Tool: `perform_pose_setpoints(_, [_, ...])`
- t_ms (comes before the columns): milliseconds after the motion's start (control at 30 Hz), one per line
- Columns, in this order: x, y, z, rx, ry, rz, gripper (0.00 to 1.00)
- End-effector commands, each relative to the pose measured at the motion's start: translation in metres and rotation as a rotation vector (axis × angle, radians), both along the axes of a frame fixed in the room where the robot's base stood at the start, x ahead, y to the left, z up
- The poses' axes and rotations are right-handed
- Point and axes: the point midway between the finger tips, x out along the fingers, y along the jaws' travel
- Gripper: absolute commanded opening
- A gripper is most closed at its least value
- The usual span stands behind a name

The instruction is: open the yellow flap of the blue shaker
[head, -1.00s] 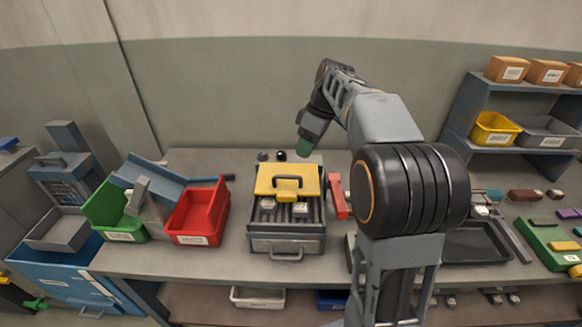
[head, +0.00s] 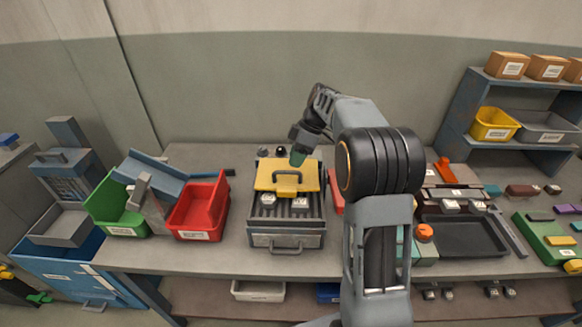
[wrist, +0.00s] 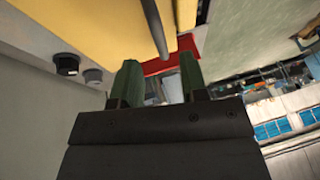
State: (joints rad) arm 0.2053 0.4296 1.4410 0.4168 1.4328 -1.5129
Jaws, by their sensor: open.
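The shaker (head: 285,240) is a grey-blue box on the bench with slots and small pale blocks in its open front part. Its yellow flap (head: 262,178) covers the rear part and carries a dark bar handle (head: 287,173). My gripper (head: 299,158), with green fingertips, is at the flap's back edge, near the handle. In the wrist view my gripper (wrist: 160,88) is open with nothing between its fingers. The yellow flap (wrist: 95,25) and the handle bar (wrist: 155,28) lie just beyond the fingertips. Contact cannot be told.
Two dark knobs (head: 271,152) stand behind the shaker. A red bin (head: 200,210) and a green bin (head: 115,212) stand to its left. A red object (head: 336,190) lies close on its right, partly behind my arm. A dark tray (head: 465,237) is farther right.

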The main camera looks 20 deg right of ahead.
Motion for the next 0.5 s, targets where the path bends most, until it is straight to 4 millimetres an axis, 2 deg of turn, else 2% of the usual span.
perform_pose_setpoints(200, [-0.002,0.012,-0.025,0.001,0.003,0.0,0.4])
perform_pose_setpoints(500, [-0.002,0.016,-0.036,-0.001,0.001,-0.001,0.4])
